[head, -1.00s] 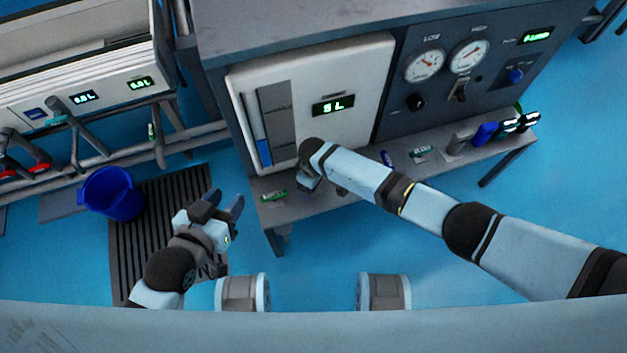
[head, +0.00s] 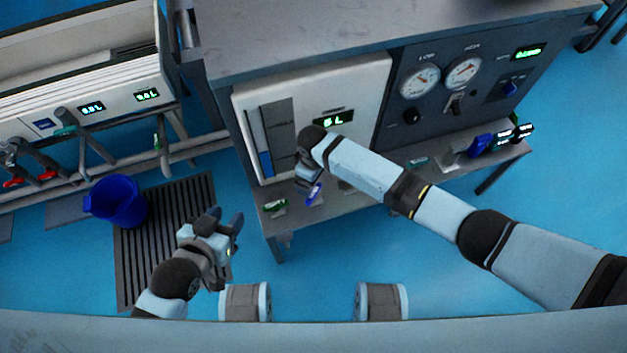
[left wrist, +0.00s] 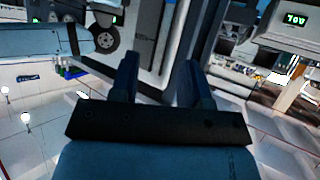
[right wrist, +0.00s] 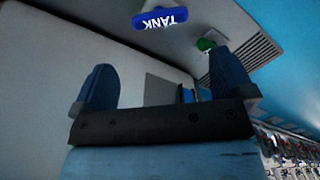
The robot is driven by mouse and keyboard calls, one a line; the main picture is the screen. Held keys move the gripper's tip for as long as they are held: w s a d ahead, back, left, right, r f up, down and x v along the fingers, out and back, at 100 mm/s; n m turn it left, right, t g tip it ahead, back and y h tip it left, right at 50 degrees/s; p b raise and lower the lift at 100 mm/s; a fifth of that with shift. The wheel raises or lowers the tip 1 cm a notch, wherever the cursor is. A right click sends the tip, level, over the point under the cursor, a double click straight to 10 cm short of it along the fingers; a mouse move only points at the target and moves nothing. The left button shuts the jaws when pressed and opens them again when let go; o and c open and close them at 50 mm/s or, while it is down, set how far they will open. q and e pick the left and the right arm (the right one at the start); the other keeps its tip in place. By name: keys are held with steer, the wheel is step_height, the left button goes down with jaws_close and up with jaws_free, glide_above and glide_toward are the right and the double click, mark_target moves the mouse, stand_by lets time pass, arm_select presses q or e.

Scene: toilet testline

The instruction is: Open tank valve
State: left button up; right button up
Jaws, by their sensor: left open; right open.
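The tank valve handle (head: 314,194) is a small blue tag-shaped piece below the white tank panel (head: 362,95). In the right wrist view the blue handle (right wrist: 160,18) reads TANK and lies ahead of the fingers, near the top edge. My right gripper (right wrist: 165,90) is open, with nothing held between its fingers. In the head view its fingers are mostly hidden by the wrist, just beside the blue handle; I cannot tell whether they touch it. My left gripper (head: 226,217) is open and empty, low over the floor to the left of the bench.
A green handle (head: 276,205) sits left of the blue one on the shelf (head: 350,203). Gauges (head: 420,81) and switches are on the dark panel at right.

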steer(key=shift+r+p, duration=0.3)
steer(key=shift+r, duration=1.4)
